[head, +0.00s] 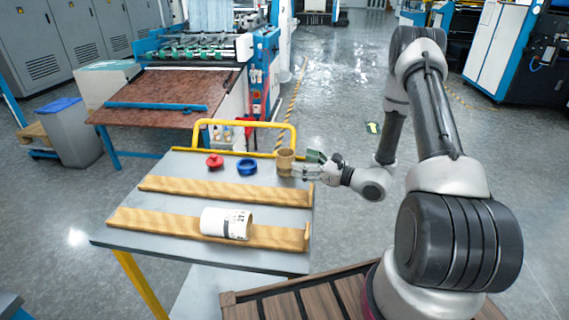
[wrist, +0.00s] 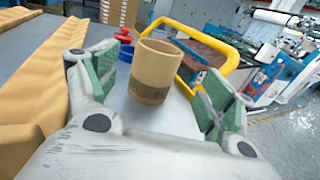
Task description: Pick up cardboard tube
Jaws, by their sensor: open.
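The cardboard tube (head: 285,163) is a short brown cylinder standing upright near the far right corner of the grey cart top. In the wrist view the tube (wrist: 154,72) stands between and slightly beyond my finger pads, with a darker band near its base. My gripper (head: 312,164) comes in from the right, low over the cart top. In the wrist view my gripper (wrist: 168,84) is open, with green pads on both sides of the tube.
A blue ring (head: 248,167) and a red object (head: 214,161) lie left of the tube. Two wooden rails (head: 225,190) cross the cart, and a white labelled roll (head: 226,223) rests on the nearer one. A yellow handle (head: 246,122) rises at the far edge.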

